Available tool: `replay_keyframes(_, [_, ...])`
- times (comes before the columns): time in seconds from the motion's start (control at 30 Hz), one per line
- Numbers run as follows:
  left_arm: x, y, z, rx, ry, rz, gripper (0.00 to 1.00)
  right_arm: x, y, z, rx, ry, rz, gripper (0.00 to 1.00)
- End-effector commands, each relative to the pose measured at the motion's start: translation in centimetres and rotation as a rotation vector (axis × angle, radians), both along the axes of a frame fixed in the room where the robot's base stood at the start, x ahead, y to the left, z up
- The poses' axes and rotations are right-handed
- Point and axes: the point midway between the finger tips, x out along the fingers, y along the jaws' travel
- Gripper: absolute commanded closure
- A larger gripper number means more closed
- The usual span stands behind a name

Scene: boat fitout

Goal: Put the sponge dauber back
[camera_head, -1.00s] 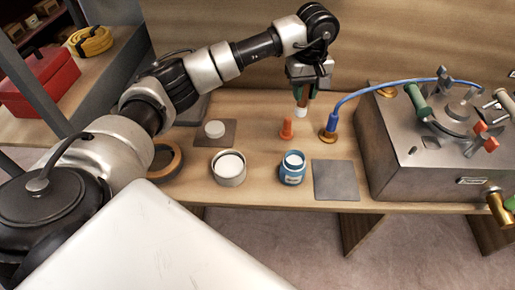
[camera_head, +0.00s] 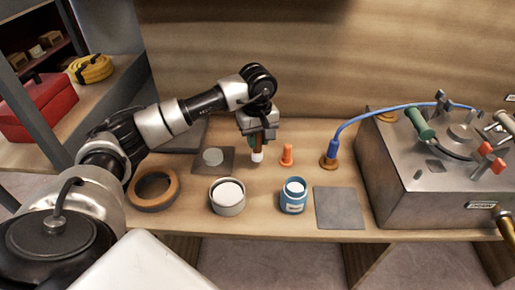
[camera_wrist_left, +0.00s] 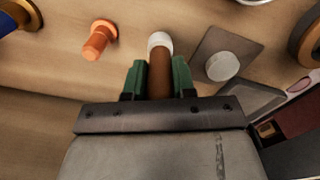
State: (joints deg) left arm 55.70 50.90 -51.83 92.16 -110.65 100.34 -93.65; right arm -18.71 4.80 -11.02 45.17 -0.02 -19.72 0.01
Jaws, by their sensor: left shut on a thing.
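The sponge dauber (camera_head: 257,157), a brown handle with a white tip, is in my left gripper (camera_head: 257,145). The gripper points down over the bench, between the dark square pad with a white round lid and the small orange peg. In the left wrist view the dauber (camera_wrist_left: 160,72) sits between the green fingers of the left gripper (camera_wrist_left: 158,82), its white tip pointing away. The tip is close to the bench top; I cannot tell if it touches. An open tin (camera_head: 227,197) with white contents and an open blue jar (camera_head: 293,197) stand nearer the front. My right gripper is not in view.
The orange peg (camera_head: 287,154) and a blue hose (camera_head: 333,146) on a brass fitting are right of the gripper. A brown ring (camera_head: 154,189) lies left. The white lid (camera_head: 213,157) lies on its pad. A bare grey plate (camera_head: 340,209) and metal box (camera_head: 430,198) are right.

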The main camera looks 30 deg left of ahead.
Motion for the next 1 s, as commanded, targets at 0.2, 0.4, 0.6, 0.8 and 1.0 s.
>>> replay_keyframes(0.2, [-0.1, 0.0, -2.7, -0.001, 0.004, -0.001, 0.98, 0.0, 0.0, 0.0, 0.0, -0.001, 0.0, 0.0])
replay_keyframes(0.4, [0.0, 0.0, -4.0, 0.0, 0.0, -0.001, 0.98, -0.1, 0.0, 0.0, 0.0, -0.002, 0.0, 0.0])
replay_keyframes(0.6, [0.0, 0.0, -4.0, 0.0, 0.0, -0.001, 0.98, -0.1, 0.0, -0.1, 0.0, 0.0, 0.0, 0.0])
replay_keyframes(0.8, [0.0, 0.0, -4.2, 0.0, 0.0, 0.0, 0.69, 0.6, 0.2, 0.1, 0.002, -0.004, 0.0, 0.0])
replay_keyframes(1.0, [0.0, 0.0, -4.2, 0.001, 0.001, 0.0, 0.49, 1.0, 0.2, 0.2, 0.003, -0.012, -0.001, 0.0])
